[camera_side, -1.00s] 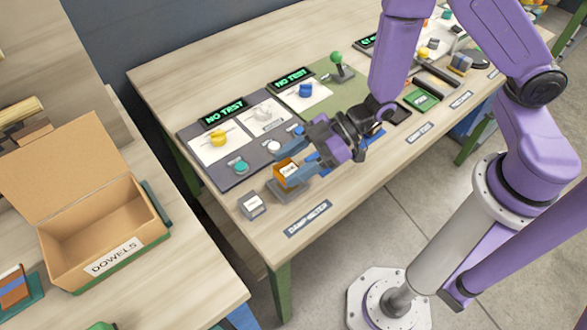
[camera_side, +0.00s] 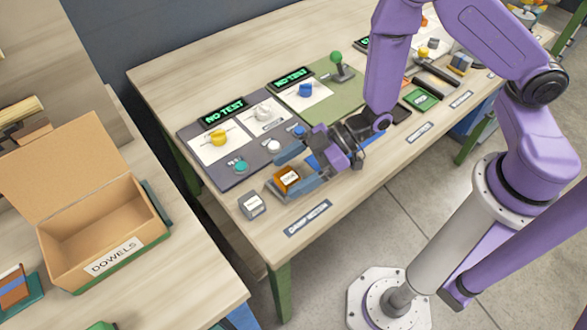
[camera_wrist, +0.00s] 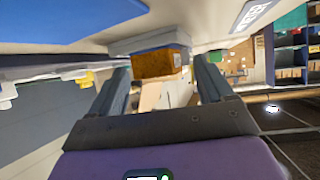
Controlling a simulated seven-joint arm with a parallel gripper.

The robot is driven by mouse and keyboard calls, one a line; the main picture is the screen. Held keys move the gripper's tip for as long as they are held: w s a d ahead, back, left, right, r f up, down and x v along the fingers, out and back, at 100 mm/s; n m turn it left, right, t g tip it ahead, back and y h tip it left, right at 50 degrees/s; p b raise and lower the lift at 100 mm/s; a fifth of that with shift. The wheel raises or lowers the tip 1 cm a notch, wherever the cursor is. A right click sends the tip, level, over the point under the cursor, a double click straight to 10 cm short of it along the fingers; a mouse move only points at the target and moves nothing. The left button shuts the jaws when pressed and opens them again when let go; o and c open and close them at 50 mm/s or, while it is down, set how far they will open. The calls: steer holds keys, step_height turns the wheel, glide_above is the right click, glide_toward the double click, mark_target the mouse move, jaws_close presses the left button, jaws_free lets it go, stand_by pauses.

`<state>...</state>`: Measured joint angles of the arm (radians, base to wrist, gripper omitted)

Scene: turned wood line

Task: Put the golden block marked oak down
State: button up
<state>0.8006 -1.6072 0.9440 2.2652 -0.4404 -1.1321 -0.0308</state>
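The golden block (camera_side: 287,179) sits on a low grey base near the front edge of the bench in the side view. It has a white label on top, too small to read. My gripper (camera_side: 287,172) is open, with its two blue-grey fingers spread wide near the block. In the wrist view the block (camera_wrist: 155,63) shows just beyond the gap between my spread fingers (camera_wrist: 163,80), apart from both, resting against a grey surface.
A dark panel with a teal button (camera_side: 239,166) and a yellow knob (camera_side: 218,138) lies behind. An open cardboard box marked DOWELS (camera_side: 140,237) stands on the left bench.

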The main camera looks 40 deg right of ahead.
steer(key=shift+r, duration=0.15)
steer(key=v, duration=1.2)
steer(key=s+d+r+m+g+h, duration=0.1)
steer(key=s+d+r+g+h, duration=0.2)
steer(key=s+d+r+h, duration=0.7)
steer(key=s+h, duration=0.1)
steer(key=s, duration=0.2)
steer(key=shift+d+r+m+g, duration=0.2)
steer(key=shift+r+m+g, duration=0.1)
steer(key=shift+m, duration=0.1)
stand_by(1.9)
